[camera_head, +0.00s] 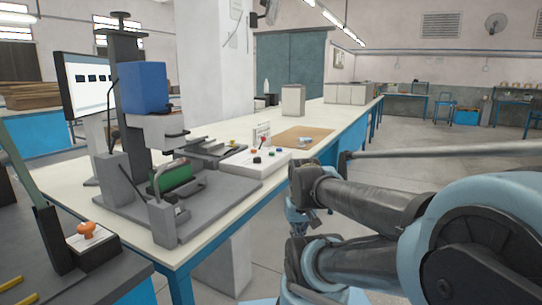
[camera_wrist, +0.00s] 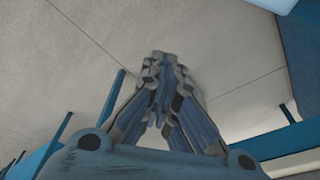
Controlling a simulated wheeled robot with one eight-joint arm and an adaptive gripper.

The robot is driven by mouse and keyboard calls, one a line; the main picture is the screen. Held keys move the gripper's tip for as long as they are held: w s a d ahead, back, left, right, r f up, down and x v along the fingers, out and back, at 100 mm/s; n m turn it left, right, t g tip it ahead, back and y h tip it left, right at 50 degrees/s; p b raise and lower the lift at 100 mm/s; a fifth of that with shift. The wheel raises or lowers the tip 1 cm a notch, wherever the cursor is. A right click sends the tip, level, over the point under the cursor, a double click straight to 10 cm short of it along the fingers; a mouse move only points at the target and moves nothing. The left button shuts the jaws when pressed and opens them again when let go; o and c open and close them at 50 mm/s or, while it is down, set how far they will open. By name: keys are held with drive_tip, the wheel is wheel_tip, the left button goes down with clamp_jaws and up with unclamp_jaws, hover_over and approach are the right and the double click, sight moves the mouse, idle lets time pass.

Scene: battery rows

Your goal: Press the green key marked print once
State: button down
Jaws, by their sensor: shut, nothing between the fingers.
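A low white control box (camera_head: 243,168) lies on the bench, with several small coloured keys or knobs on its top. In the wrist view my gripper (camera_wrist: 160,60) is shut and empty, pointing over bare grey floor. The control box does not show in the wrist view.
The white bench (camera_head: 110,195) has a blue frame. A press-like machine with a blue head (camera_head: 143,87) and a monitor (camera_head: 85,85) stand left of the box. An orange knob (camera_head: 86,229) is at front left. A brown mat (camera_head: 303,138) lies behind. The floor at right is open.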

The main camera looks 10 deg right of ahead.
wheel_tip(320, 180, up, 24)
drive_tip(key=r+n+t+y, duration=0.1)
drive_tip(key=n+t, duration=0.6)
drive_tip(key=n, duration=0.3)
hover_over(270, 153)
drive_tip(key=shift+w+f, duration=0.25)
drive_tip(key=shift+f, duration=0.1)
drive_tip(key=shift+f, duration=4.3)
